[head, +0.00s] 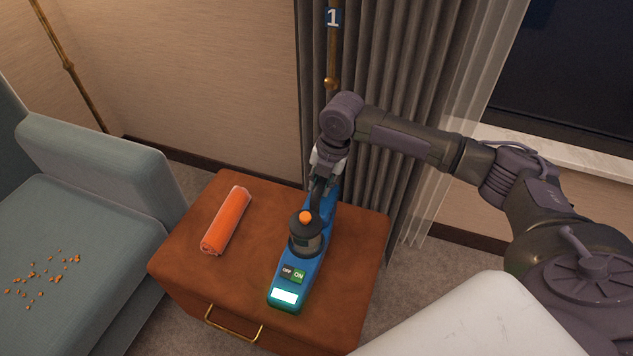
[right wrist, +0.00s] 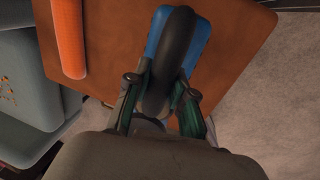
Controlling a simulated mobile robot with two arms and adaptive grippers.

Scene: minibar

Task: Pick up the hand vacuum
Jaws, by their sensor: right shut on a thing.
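The hand vacuum (head: 310,240) is dark with an orange button on top. I cannot tell whether the vacuum is clear of the base. My left gripper is not in view.
A rolled orange towel (head: 226,220) lies on the brown cabinet (head: 345,285), left of the vacuum. A blue-grey armchair (head: 95,215) with orange crumbs (head: 45,273) on its seat stands at the left. Grey curtains (head: 395,70) and a window are behind my right arm.

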